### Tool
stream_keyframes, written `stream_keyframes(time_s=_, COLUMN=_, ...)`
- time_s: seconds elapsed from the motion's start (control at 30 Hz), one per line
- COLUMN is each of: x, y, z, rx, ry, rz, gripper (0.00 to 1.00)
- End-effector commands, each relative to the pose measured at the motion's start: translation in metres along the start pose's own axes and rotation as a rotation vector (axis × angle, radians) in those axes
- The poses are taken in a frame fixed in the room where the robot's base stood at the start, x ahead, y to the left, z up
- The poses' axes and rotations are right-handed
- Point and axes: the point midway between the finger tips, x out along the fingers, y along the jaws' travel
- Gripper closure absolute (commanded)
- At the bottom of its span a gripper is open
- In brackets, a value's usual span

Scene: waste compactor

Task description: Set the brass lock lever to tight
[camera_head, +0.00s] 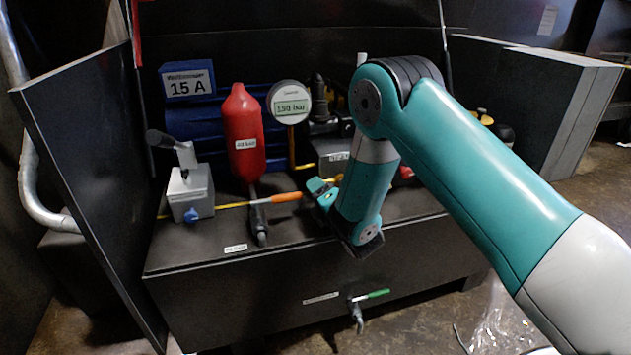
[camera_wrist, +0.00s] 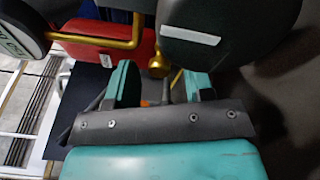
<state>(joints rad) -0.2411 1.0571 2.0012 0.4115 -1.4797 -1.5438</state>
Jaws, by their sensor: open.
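My gripper (camera_head: 322,192) is open and empty above the right part of the dark bench top, beside the orange-handled lever (camera_head: 285,197). In the wrist view its two teal fingers (camera_wrist: 160,86) stand apart. A brass-coloured piece (camera_wrist: 158,66) shows just beyond the gap between them, by a dark rounded body with a blank pale label (camera_wrist: 190,36). It may be the brass lock lever, but I cannot tell its setting. In the head view my arm hides most of this spot, and no lock lever is clearly seen there.
A red cylinder (camera_head: 241,135), a round 150 bar gauge (camera_head: 290,103) and a blue unit with a 15 A display (camera_head: 188,84) stand behind. A grey box with a black-knobbed lever (camera_head: 190,192) stands left. A green-handled valve (camera_head: 372,295) sticks out of the bench front.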

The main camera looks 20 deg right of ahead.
Motion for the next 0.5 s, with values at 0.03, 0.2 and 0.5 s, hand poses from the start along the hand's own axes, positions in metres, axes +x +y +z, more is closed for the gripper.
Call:
stream_keyframes(time_s=0.03, x=0.004, y=0.007, z=0.003, rx=-0.001, ry=0.002, rz=-0.001, gripper=0.52)
stream_keyframes(time_s=0.2, x=0.014, y=0.005, z=0.002, rx=0.000, ry=0.002, rz=-0.001, gripper=0.52)
stream_keyframes(time_s=0.5, x=0.020, y=0.001, z=0.000, rx=0.001, ry=0.001, rz=0.000, gripper=0.52)
